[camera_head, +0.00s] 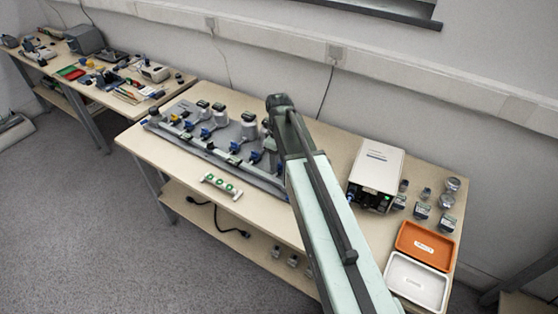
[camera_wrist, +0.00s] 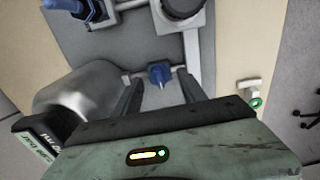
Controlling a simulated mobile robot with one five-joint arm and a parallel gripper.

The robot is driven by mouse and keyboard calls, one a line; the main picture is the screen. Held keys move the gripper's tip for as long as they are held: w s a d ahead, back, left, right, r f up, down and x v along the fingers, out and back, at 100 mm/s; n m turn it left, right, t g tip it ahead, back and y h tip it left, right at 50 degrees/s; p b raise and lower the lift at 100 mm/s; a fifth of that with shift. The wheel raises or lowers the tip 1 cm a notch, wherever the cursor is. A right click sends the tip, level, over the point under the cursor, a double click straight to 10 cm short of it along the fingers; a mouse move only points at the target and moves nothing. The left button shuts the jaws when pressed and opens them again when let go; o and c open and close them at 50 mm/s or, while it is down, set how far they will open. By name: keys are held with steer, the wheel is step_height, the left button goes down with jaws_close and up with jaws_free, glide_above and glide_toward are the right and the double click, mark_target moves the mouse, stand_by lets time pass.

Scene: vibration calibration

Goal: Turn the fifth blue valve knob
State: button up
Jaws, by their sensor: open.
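In the wrist view my gripper (camera_wrist: 158,84) is open, its two dark fingers on either side of a small blue valve knob (camera_wrist: 159,72). The knob appears just beyond or between the fingertips, with clear gaps on both sides; contact is not visible. Another blue knob (camera_wrist: 62,5) shows at the top left of that view. In the head view several blue valve knobs (camera_head: 255,156) sit in a row along the grey manifold board (camera_head: 212,150) on the table. My arm hides the board's right end and my gripper there. I cannot tell which knob is the fifth.
A silver cylinder (camera_wrist: 85,100) stands close to the left finger in the wrist view. A white box device (camera_head: 376,172), small jars (camera_head: 421,211), an orange tray (camera_head: 424,244) and a white tray (camera_head: 416,283) are right of my arm. A green-button strip (camera_head: 221,186) lies at the front.

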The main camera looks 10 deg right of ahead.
mark_target(279, 163)
step_height(279, 163, up, 8)
steer(key=p, duration=0.7)
steer(key=shift+f, duration=0.25)
steer(key=shift+s, duration=0.1)
steer(key=s+m, duration=0.9)
steer(key=s, duration=0.4)
steer(key=shift+a, duration=0.15)
stand_by(0.8)
